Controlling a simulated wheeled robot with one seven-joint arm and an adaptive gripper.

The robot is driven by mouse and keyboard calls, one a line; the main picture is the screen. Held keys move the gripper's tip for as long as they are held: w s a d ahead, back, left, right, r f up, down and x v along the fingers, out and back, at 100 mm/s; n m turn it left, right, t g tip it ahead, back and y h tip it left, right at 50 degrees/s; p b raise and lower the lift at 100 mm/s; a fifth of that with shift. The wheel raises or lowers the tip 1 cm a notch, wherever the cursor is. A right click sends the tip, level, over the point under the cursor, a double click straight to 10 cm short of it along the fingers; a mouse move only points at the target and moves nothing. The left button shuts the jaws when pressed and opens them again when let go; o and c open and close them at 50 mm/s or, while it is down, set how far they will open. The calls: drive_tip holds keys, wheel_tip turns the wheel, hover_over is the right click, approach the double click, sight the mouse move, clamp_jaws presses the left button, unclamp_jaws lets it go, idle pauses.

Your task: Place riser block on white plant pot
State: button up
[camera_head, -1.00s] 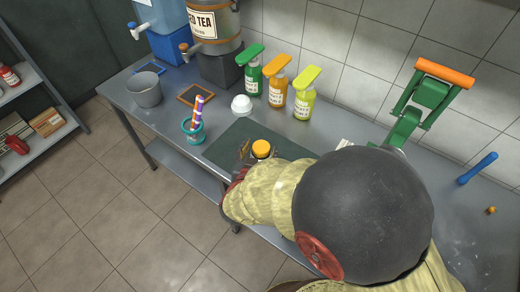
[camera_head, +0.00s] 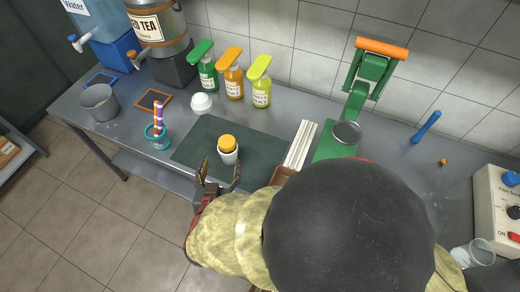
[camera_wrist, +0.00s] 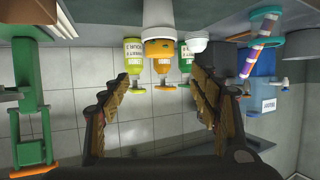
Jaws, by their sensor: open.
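A round orange-yellow block, which looks like the riser block (camera_head: 227,142), sits on top of a small white pot (camera_head: 228,158) on the dark mat. In the upside-down wrist view the orange block (camera_wrist: 158,49) rests against the rim of the white pot (camera_wrist: 159,17). My gripper (camera_head: 220,173) is open, on the near side of the pot, with its fingers spread and pointing toward it. In the wrist view my gripper (camera_wrist: 160,78) has nothing between its fingers, and the pot and block lie beyond the fingertips.
White sticks (camera_head: 300,145) and a green press (camera_head: 360,90) are to the right. My helmet-like head hides the near right counter.

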drive_tip(key=w+r+g+y, duration=0.35)
drive_tip(key=w+r, duration=0.25)
drive_tip(key=r, duration=0.3)
drive_tip(key=d+r+n+y, duration=0.1)
drive_tip(key=d+r+y, duration=0.1)
drive_tip(key=d+r, duration=0.4)
drive_tip(key=s+d+r+g+h, duration=0.1)
drive_tip(key=s+d, duration=0.4)
drive_tip(key=d, duration=0.3)
drive_tip(key=s+d+r+g+h, duration=0.1)
drive_tip(key=s+d+g+h, duration=0.1)
drive_tip(key=s+d, duration=0.3)
drive_tip(key=s+d+r+m+g+h, duration=0.1)
drive_tip(key=s+d, duration=0.4)
drive_tip(key=d, duration=0.7)
drive_tip(key=shift+s+d+h, duration=0.15)
drive_tip(key=shift+h, duration=0.6)
